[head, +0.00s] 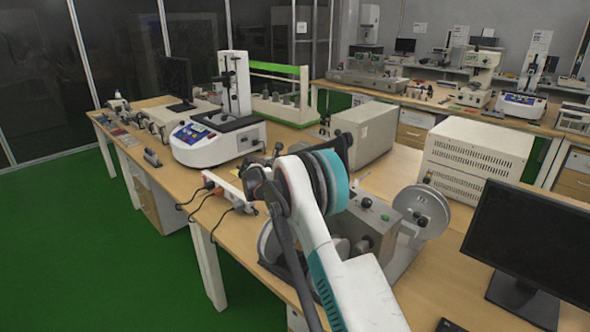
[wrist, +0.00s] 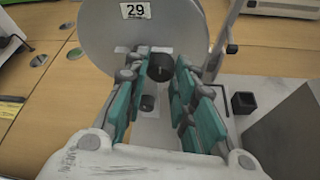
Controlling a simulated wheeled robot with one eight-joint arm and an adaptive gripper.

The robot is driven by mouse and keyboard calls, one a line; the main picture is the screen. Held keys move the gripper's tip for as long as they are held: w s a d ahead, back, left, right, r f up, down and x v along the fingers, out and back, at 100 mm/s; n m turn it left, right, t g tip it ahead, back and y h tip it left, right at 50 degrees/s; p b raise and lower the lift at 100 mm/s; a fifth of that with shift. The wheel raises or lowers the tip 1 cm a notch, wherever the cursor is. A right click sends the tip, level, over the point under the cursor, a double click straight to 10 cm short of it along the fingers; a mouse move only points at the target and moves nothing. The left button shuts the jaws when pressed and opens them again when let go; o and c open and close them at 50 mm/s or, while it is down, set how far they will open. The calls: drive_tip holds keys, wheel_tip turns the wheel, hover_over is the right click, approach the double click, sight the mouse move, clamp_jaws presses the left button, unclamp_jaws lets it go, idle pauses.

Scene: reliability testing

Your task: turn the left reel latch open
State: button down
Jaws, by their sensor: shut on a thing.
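The left reel (wrist: 105,38) is a grey disc with a "29" label, filling the upper middle of the wrist view. Its latch (wrist: 160,67) is a black piece at the reel's hub. My gripper (wrist: 166,76) has teal-padded fingers on either side of the latch and is shut on it. In the head view, part of the left reel (head: 268,240) shows behind my arm; the gripper and latch are hidden there.
The grey reel machine (head: 375,213) stands on the wooden bench, with another reel (head: 422,208) on its right. A black monitor (head: 530,240) stands at the right. A beige box (head: 365,130) and a white tester (head: 215,140) stand farther back. Cables lie near the bench's left edge.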

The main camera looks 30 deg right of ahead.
drive_tip(key=m+t, duration=0.1)
drive_tip(key=m, duration=0.1)
drive_tip(key=m+t+b, duration=0.1)
drive_tip(key=m+t, duration=0.1)
drive_tip(key=m, duration=0.1)
drive_tip(key=m+t, duration=0.1)
drive_tip(key=m, duration=0.2)
drive_tip(key=shift+s+d+f+t, duration=0.1)
drive_tip(key=shift+s+f+t, duration=0.2)
drive_tip(key=shift+t, duration=0.1)
idle(0.5)
drive_tip(key=c, duration=1.3)
unclamp_jaws()
drive_tip(key=v, duration=1.2)
drive_tip(key=shift+f, duration=0.2)
drive_tip(key=shift+c, duration=0.2)
